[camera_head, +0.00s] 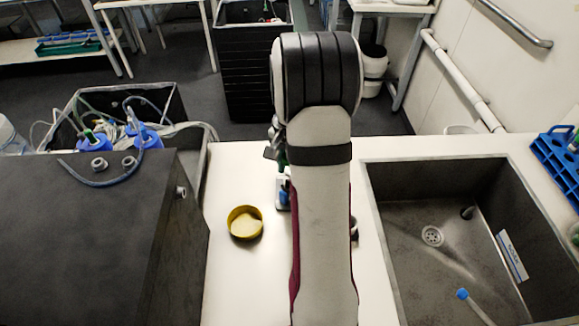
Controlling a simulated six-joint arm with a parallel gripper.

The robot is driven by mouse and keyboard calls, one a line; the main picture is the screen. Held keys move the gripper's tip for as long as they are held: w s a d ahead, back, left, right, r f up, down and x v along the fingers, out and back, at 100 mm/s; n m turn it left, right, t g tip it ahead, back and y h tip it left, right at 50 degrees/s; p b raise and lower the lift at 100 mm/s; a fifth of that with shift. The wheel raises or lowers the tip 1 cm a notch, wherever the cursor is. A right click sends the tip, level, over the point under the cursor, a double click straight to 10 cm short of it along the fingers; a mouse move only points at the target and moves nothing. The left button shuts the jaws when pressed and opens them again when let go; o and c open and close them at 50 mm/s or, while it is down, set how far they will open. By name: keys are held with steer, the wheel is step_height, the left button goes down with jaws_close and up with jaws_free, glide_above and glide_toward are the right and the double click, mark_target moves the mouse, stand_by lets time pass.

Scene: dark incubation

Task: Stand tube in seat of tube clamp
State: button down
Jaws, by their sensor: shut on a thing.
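My gripper (273,151) shows only in part, at the left edge of my pale arm, over the white counter. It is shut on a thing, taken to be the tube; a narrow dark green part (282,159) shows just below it. Below that, a small blue and white object (284,194) stands on the counter, probably the tube clamp. My arm hides its right side, and its seat cannot be made out. Whether the held thing touches the clamp cannot be told.
A yellow round dish (245,223) stands on the counter (231,172) left of the clamp. A dark box (95,245) borders the counter at left. A sink (432,236) is at right, with a blue-capped tube (473,303) in it. A blue rack (558,160) stands far right.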

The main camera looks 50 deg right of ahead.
steer(key=shift+f, duration=0.1)
steer(key=shift+f, duration=0.8)
steer(key=shift+f, duration=0.15)
steer(key=shift+f, duration=0.55)
steer(key=shift+f, duration=0.4)
